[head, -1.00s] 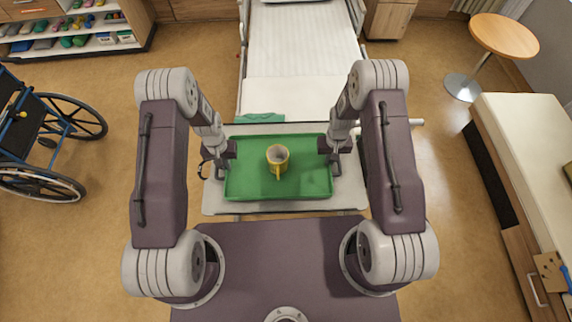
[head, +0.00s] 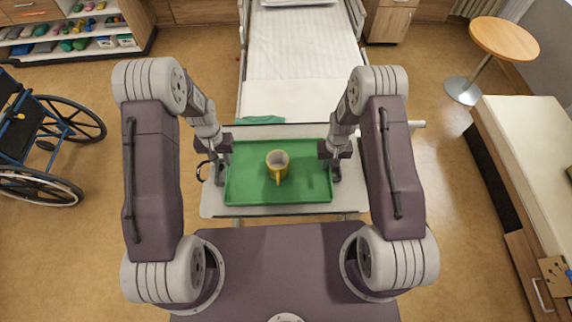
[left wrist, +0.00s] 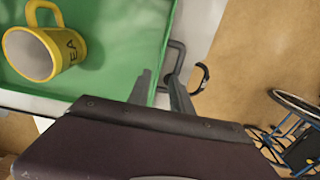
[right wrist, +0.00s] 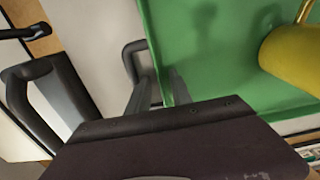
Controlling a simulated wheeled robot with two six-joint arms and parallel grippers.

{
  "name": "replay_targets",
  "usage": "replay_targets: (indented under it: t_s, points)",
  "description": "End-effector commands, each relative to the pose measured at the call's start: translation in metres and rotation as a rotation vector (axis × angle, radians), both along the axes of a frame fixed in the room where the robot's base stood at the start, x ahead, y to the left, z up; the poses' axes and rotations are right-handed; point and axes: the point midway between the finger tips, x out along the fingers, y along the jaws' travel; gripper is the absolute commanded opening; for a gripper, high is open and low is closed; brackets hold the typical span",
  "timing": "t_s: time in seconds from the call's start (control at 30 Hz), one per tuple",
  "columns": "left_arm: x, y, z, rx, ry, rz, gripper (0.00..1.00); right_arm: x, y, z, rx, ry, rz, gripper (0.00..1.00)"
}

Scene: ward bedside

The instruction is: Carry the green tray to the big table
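The green tray (head: 300,193) lies flat on a pale wheeled table in front of me. A yellow mug (head: 278,163) stands upright on it; it also shows in the left wrist view (left wrist: 62,52). My left gripper (head: 221,172) is at the tray's left end. In the left wrist view its fingers (left wrist: 160,92) are apart, near a dark handle (left wrist: 180,62) at the rim. My right gripper (head: 335,170) is at the right end. In the right wrist view its fingers (right wrist: 160,92) are apart, beside the other dark handle (right wrist: 130,58). I see no clear grip on either handle.
The pale table (head: 270,209) carries the tray. A bed (head: 303,60) stands behind it. A wheelchair (head: 45,140) is at left, a round wooden table (head: 504,38) at back right. A long pale-topped cabinet (head: 530,150) is at right.

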Motion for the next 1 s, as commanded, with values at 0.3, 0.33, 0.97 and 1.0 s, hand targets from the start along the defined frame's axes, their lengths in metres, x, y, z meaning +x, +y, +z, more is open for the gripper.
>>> replay_targets:
  t_s: [0.3,0.33,0.97,1.0]
  points:
    - [0.000,0.000,0.049,0.000,0.000,0.000,0.26,0.000,0.000,0.000,0.000,0.000,0.000,0.26]
    - [0.000,0.000,0.050,0.000,0.000,0.000,0.26,0.000,0.000,0.000,0.000,0.000,0.000,0.26]
    - [0.000,0.000,0.050,0.000,0.001,0.000,0.26,0.001,0.000,0.106,0.000,-0.004,0.000,0.26]
    - [0.000,0.000,0.050,0.000,0.001,0.000,0.26,0.001,0.000,0.111,0.000,-0.003,0.000,0.26]
